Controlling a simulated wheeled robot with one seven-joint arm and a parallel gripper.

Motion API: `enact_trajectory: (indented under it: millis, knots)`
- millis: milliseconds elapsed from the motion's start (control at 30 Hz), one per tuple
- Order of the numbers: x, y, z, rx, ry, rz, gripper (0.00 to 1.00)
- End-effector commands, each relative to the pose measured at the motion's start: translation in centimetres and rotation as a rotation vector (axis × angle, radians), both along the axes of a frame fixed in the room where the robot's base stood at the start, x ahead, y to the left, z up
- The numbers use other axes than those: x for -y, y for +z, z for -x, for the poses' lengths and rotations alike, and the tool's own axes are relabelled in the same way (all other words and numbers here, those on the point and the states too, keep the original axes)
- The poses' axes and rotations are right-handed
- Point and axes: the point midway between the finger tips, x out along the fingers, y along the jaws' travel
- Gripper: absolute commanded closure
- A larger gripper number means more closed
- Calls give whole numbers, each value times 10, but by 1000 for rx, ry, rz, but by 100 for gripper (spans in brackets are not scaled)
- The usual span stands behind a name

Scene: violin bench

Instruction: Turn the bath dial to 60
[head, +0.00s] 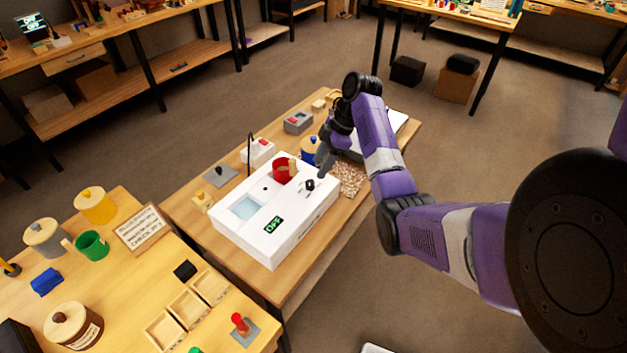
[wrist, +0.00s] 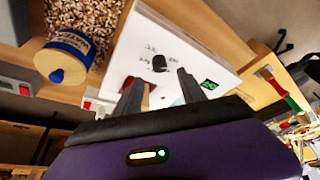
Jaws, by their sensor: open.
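The bath (head: 294,232) is a white box on the wooden bench, with a small display reading OFF in green (head: 273,225). Its dial (head: 309,185) is a black knob on the top face, near the right end. The dial also shows in the wrist view (wrist: 159,63), with small printed marks around it that are too small to read. My gripper (head: 322,170) is just above and beside the dial in the head view. In the wrist view my gripper (wrist: 158,85) has its two fingers apart, with the dial between and beyond the tips. I see no contact.
A red pot (head: 284,170) sits in the bath's top, close to my gripper. A blue labelled tin (head: 310,150) and a patch of wood chips (head: 352,178) lie behind and right. A grey device (head: 298,122) stands at the back.

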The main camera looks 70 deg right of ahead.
Motion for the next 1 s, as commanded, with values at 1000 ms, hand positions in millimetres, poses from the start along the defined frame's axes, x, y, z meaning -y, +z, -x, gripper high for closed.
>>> enact_trajectory:
  millis: [1000]
  knots:
    - [-14, -66, -23, 0, -4, 1, 83]
